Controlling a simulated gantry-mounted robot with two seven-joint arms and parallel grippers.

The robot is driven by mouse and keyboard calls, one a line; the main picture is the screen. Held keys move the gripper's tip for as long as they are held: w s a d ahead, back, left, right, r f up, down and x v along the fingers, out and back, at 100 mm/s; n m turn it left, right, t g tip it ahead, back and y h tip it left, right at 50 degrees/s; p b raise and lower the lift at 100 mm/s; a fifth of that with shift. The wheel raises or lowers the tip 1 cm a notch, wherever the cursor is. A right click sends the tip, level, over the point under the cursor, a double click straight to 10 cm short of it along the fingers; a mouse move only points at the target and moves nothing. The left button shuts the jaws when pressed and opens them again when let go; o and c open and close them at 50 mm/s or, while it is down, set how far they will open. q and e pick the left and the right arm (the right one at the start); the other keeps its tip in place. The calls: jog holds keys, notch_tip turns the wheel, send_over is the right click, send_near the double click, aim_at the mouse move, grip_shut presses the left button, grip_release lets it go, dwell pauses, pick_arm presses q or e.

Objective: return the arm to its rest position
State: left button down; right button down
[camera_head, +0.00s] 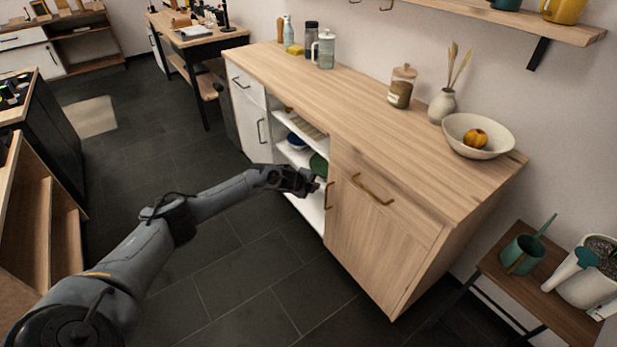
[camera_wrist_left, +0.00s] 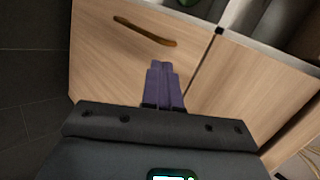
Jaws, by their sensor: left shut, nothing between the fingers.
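My left arm reaches in from the lower left in the head view. Its gripper (camera_head: 314,186) is in front of the wooden cabinet (camera_head: 375,245), near the edge between the open white shelves and the wooden door. In the left wrist view the two fingers (camera_wrist_left: 161,66) are together with nothing between them. They point at a wooden front with a brass handle (camera_wrist_left: 145,32), and the handle lies beyond the fingertips. I cannot tell how large the gap to the cabinet is. My right gripper is in neither view.
The counter holds a bowl with an orange fruit (camera_head: 478,137), a vase (camera_head: 442,105), a jar (camera_head: 401,88) and bottles. A side table (camera_head: 545,292) with pots stands at the lower right. A wooden shelf unit (camera_head: 35,215) stands at the left. Dark tiled floor (camera_head: 225,265) lies clear between.

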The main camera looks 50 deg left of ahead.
pick_arm(q)
jog(key=s+d+f+g+h+p, duration=0.15)
jog(key=s+d+f+p, duration=0.25)
jog(key=s+d+f, duration=0.45)
jog(key=s+d+f+g+h+p, duration=0.1)
jog(key=s+d+f, duration=0.2)
jog(key=s+d, duration=0.35)
jog(key=s+d+f+g+h+p, duration=0.1)
jog(key=s+d+f+h+p, duration=0.15)
jog(key=d, duration=0.65)
jog(key=s+d+r+n+p, duration=0.2)
jog(key=s+d+r, duration=0.3)
jog(key=d, duration=0.5)
jog(key=s+d+r+n+p, duration=0.25)
jog(key=s+d, duration=0.35)
jog(key=d, duration=0.4)
jog(key=s+a+r+n+g+y+p, duration=0.1)
jog(key=s+a+r+n, duration=0.15)
jog(key=r, duration=0.45)
jog(key=s+a+r+n+g+y+p, duration=0.1)
jog(key=s+r+n, duration=0.25)
jog(key=r, duration=0.45)
jog(key=s+a+r+n+g+y, duration=0.1)
jog(key=s+a+r+n, duration=0.2)
jog(key=r, duration=0.4)
notch_tip(320, 180, up, 37)
jog(key=p, duration=3.7)
jog(key=shift+w+d+t+p, duration=0.15)
jog(key=shift+d+t+p, duration=0.2)
jog(key=shift+d, duration=0.05)
